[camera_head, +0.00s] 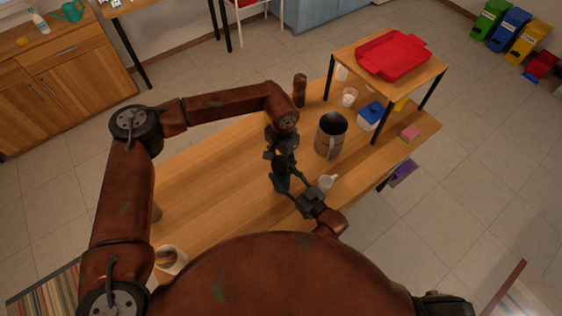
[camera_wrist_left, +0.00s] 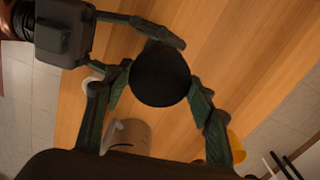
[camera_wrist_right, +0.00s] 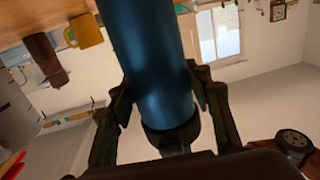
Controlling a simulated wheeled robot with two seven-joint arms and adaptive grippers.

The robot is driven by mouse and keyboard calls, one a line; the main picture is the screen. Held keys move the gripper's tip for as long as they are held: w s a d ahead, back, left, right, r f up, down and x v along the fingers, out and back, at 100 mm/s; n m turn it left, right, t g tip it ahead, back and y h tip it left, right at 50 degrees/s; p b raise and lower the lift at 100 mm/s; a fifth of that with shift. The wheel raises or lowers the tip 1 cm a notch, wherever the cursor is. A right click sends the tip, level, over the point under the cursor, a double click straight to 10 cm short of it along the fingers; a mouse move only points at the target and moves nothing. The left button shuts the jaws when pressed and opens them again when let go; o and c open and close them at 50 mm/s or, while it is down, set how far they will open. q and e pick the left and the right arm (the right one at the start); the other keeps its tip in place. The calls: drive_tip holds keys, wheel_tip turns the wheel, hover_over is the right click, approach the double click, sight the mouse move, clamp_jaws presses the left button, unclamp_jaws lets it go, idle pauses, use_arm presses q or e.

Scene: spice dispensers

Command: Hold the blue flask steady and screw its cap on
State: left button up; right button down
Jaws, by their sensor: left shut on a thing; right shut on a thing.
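The blue flask (camera_wrist_right: 150,50) fills the middle of the right wrist view, between the fingers of my right gripper (camera_wrist_right: 165,105), which is shut on it. In the left wrist view the black round cap (camera_wrist_left: 160,75) appears from above and covers the flask. My left gripper (camera_wrist_left: 163,95) is shut on the cap, one finger on each side. My right gripper also shows there at the upper left, its fingers below the cap. In the head view both grippers meet over the table, left (camera_head: 282,180) above right (camera_head: 298,195); the flask is mostly hidden there. Cap seating is unclear.
On the wooden table (camera_head: 215,185), a large metal pitcher (camera_head: 331,137) and a small white cup (camera_head: 328,181) stand close to the grippers. A dark brown grinder (camera_head: 299,90) stands farther back. A shelf with a red tray (camera_head: 393,54) rises at the right. The table's left is mostly clear.

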use_arm(q)
drive_tip(key=shift+s+d, duration=0.2)
drive_tip(key=shift+s, duration=0.05)
drive_tip(key=o, duration=1)
drive_tip(key=shift+w+a, duration=0.1)
drive_tip(key=shift+a, duration=0.05)
drive_tip(key=shift+r, duration=0.1)
drive_tip(key=shift+r, duration=2.15)
drive_tip(key=shift+w, duration=0.1)
drive_tip(key=shift+c, duration=0.5)
